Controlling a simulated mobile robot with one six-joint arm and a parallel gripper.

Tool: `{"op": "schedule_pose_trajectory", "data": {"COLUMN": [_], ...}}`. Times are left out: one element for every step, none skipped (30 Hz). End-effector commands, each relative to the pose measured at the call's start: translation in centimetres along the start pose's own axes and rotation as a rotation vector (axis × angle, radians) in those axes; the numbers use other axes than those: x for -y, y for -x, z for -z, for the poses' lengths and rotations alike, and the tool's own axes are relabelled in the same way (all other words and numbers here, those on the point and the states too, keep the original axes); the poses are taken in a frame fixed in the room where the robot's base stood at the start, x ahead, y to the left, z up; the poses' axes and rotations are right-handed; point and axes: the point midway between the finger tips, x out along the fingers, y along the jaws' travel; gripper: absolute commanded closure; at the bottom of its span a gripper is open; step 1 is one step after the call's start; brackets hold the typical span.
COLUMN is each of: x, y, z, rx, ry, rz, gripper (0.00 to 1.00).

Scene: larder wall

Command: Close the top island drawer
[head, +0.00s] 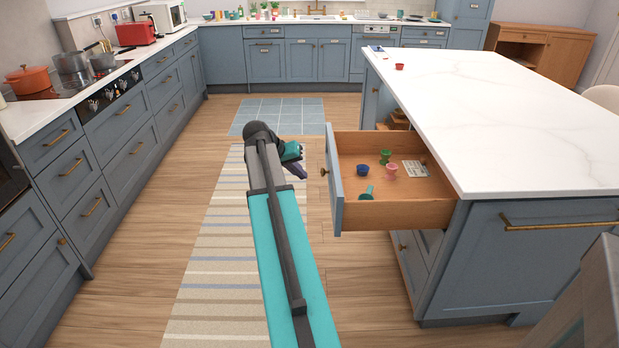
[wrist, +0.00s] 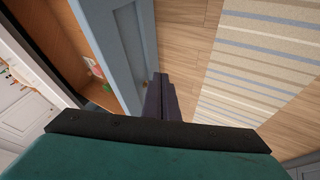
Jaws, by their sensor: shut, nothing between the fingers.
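The top island drawer (head: 395,212) stands pulled out from the left side of the island, with its blue-grey front (head: 335,182) facing left and a small knob (head: 324,172) on it. Several small items lie inside, among them a blue cup (head: 362,170), a pink cup (head: 390,171) and a green cup (head: 385,156). My gripper (head: 300,170) is shut and empty, left of the drawer front in the head view. In the wrist view the shut fingers (wrist: 160,92) are close beside the drawer front (wrist: 125,50); I cannot tell whether they touch it.
The island's white top (head: 500,120) overhangs on the right, with a long brass rail (head: 560,226) on its near side. A striped rug (head: 215,260) and wood floor lie clear on the left. Counters with a stove (head: 75,85) line the left wall.

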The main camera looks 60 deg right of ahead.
Motion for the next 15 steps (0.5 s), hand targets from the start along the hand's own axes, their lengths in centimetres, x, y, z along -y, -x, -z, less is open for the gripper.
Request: {"op": "schedule_pose_trajectory", "data": {"x": [0.0, 0.0, 0.0, 0.0, 0.0, 0.0, 0.0, 0.0, 0.0, 0.0, 0.0, 0.0, 0.0, 0.0, 0.0], "y": [-0.4, -0.6, -1.0, -1.3, -1.7, -2.1, -2.5, -2.9, -3.5, -3.9, -4.4, -4.9, -5.3, -5.8, -6.3], "z": [0.0, 0.0, 0.0, 0.0, 0.0, 0.0, 0.0, 0.0, 0.0, 0.0, 0.0, 0.0, 0.1, 0.1, 0.0], "rx": [0.001, 0.001, 0.001, 0.001, 0.002, 0.003, 0.002, 0.002, 0.002, 0.002, 0.003, 0.003, 0.002, 0.002, 0.003], "ry": [0.000, 0.000, 0.000, 0.000, 0.000, 0.000, 0.000, 0.000, 0.000, 0.000, 0.000, 0.000, -0.001, 0.000, 0.000], "rz": [0.000, 0.000, 0.000, 0.000, -0.001, -0.001, -0.001, 0.000, 0.000, -0.001, -0.001, -0.001, -0.001, -0.001, -0.001], "gripper": [1.00, 1.00, 1.00, 1.00, 1.00, 1.00, 1.00, 1.00, 1.00, 1.00, 1.00, 1.00, 1.00, 1.00, 1.00]}}
